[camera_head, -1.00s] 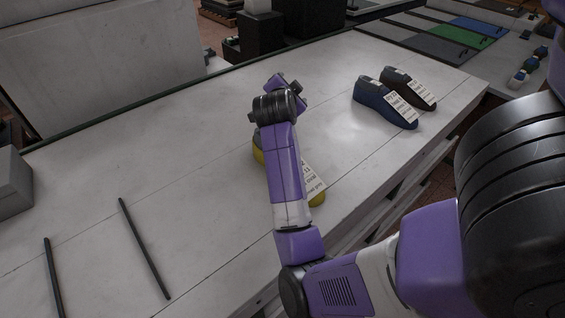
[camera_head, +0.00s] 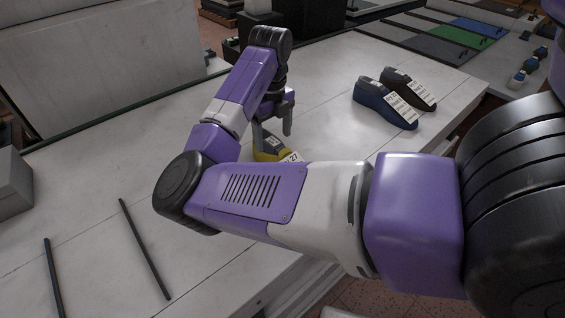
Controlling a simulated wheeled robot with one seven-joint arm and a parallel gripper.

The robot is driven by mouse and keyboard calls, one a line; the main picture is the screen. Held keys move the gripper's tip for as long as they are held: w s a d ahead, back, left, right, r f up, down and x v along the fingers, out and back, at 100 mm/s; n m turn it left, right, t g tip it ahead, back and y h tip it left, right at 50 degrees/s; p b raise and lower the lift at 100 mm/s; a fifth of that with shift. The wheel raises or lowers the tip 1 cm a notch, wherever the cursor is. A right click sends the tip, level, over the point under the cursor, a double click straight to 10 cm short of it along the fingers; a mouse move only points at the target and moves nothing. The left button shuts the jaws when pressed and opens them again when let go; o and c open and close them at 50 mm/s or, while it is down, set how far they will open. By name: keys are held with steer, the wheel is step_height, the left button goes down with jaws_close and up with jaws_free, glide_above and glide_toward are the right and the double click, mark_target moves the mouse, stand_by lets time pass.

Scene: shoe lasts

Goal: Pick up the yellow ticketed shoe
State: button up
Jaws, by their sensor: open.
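The yellow shoe (camera_head: 267,156) lies on the light table, with a dark grey upper part and a white ticket (camera_head: 292,157) reading 27 on it. Most of it is hidden behind my arm. My gripper (camera_head: 273,133) points down just above the visible end of the yellow shoe. Its fingers are apart, one on each side in the picture. I cannot tell whether the fingers touch the shoe.
A blue shoe (camera_head: 379,103) and a dark shoe (camera_head: 413,88), both ticketed, stand at the right of the table (camera_head: 110,190). Two thin black bars (camera_head: 144,247) lie at the left. A grey box (camera_head: 12,183) is at the left edge.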

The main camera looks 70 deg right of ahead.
mark_target(276, 143)
steer(key=shift+s+d+f+p, duration=0.1)
steer(key=shift+f+p, duration=0.15)
steer(key=shift+f, duration=0.8)
steer(key=shift+s+d+f+p, duration=0.15)
steer(key=shift+f+p, duration=0.15)
steer(key=shift+f, duration=0.75)
steer(key=shift+s+d+f+p, duration=0.1)
steer(key=shift+f+p, duration=0.15)
steer(key=shift+f, duration=0.8)
steer(key=shift+r, duration=0.1)
jaws_close()
